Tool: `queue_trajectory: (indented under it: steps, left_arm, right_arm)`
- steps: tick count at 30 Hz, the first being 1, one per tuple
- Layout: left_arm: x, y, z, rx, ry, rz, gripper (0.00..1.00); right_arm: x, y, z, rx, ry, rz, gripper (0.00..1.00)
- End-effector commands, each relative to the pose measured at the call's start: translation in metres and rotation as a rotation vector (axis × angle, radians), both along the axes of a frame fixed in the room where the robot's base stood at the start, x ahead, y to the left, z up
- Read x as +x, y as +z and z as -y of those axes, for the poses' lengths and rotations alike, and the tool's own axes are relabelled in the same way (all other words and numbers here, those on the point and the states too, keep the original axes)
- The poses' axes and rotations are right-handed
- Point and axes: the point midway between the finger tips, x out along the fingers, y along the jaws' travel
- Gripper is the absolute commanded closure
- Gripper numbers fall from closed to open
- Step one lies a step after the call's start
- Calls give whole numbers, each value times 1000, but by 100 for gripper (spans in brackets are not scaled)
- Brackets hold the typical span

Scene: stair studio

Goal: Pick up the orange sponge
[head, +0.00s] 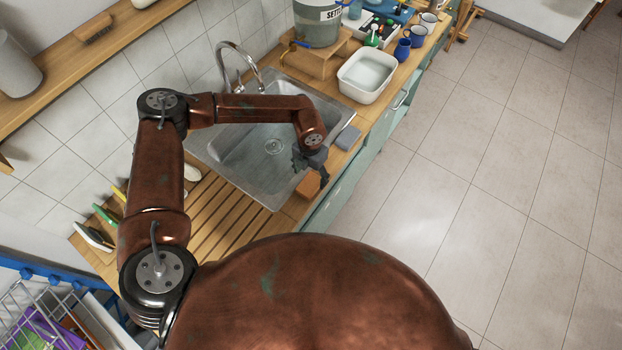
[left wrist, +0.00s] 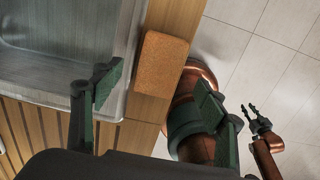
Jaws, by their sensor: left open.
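The orange sponge (left wrist: 160,62) lies flat on the wooden counter strip beside the sink's metal rim. In the head view the sponge (head: 309,187) shows partly, just below my left gripper (head: 312,168). In the left wrist view my left gripper (left wrist: 157,92) is open, its two green-padded fingers apart and empty. The sponge appears beyond the fingertips, between the two fingers' lines; the exact height gap cannot be told. My right gripper (left wrist: 260,119) shows small at the right of the left wrist view, away from the counter.
The steel sink (head: 255,142) with its faucet (head: 238,65) lies left of the sponge. A grey block (head: 348,138) sits on the counter edge. A white basin (head: 367,75) and blue mugs (head: 402,50) stand farther back. The slatted drainboard (head: 215,215) is nearer. The floor at right is clear.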

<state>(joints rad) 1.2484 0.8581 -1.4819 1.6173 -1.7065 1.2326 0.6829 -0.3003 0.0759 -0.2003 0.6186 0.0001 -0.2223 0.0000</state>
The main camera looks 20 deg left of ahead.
Motion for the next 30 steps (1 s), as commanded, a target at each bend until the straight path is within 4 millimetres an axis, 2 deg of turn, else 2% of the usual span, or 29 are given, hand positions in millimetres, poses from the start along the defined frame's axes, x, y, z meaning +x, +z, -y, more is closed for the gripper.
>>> queue_trajectory:
  steps: [8,11,13,17,21,30]
  left_arm:
    - [3,-37,-1,2,-3,-9,33]
    - [3,-51,-1,1,0,-9,33]
    - [3,-58,-2,1,0,-8,33]
    - [3,-62,-2,1,-1,-7,33]
    - [3,-62,-2,1,-1,-7,33]
    - [3,-62,-2,1,0,-7,53]
  right_arm:
    - [-17,14,7,-7,-3,-18,75]
    - [-12,16,9,-10,-1,-12,75]
    - [-2,17,9,-9,2,-1,75]
    - [13,18,8,-8,6,19,75]
    - [11,18,8,-7,5,17,75]
    - [3,16,-1,1,-1,6,75]
